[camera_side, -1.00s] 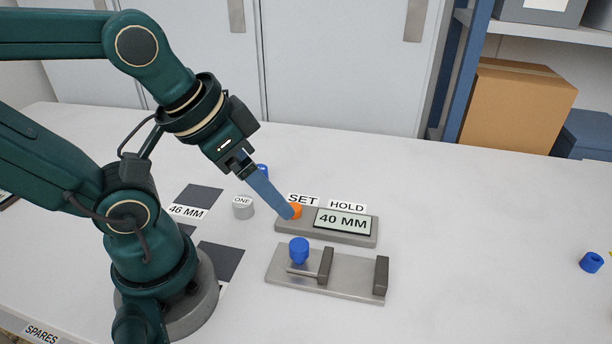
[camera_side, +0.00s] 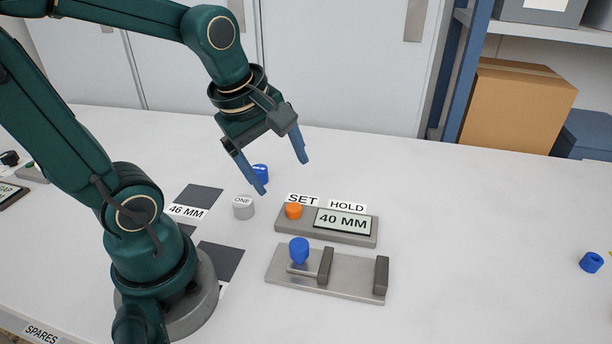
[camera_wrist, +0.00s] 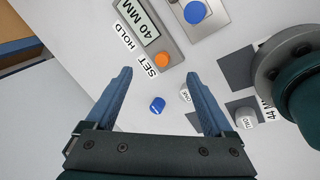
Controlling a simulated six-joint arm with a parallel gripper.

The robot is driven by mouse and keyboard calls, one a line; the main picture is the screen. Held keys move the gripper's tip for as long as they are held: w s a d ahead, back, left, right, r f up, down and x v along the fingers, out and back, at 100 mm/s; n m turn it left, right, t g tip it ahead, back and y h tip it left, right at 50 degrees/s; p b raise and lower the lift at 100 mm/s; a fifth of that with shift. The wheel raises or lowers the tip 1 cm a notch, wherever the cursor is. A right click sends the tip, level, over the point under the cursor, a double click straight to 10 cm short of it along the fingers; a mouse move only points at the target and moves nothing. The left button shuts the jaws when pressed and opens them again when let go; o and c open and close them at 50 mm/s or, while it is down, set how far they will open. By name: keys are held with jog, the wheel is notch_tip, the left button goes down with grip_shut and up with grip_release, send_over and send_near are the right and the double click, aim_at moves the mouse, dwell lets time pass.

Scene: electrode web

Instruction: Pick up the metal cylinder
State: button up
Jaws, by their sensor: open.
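A grey metal cylinder marked ONE (camera_side: 243,209) stands upright on the white table, left of the button unit. In the wrist view the ONE cylinder (camera_wrist: 186,96) sits beside the right finger, which partly covers it. A second grey cylinder marked TWO (camera_wrist: 244,119) shows in the wrist view, right of that finger; my arm hides it from the side camera. My gripper (camera_side: 282,175) is open and empty, raised above the table to the upper right of ONE. In the wrist view its fingers (camera_wrist: 158,74) are spread wide.
The unit with an orange button (camera_side: 293,211) and a 40 MM display (camera_side: 343,222) lies right of ONE. In front is a metal fixture (camera_side: 345,284) with a blue knob (camera_side: 299,250). The table's right side is mostly clear.

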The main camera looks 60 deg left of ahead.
aim_at(243, 200)
jog(key=s+a+f+n+g, duration=0.1)
jog(key=a+f+n, duration=0.2)
jog(key=n, duration=0.1)
jog(key=s+a+f+n+g, duration=0.1)
jog(key=a+f+n, duration=0.2)
jog(key=a+n, duration=0.1)
jog(key=s+a+f+n+g+h, duration=0.1)
jog(key=a+f+n+g, duration=0.1)
jog(key=a+f+n, duration=0.1)
jog(key=shift+a+n, duration=0.5)
jog(key=shift+n, duration=0.5)
jog(key=shift+f, duration=2.4)
grip_shut()
jog(key=shift+r, duration=0.1)
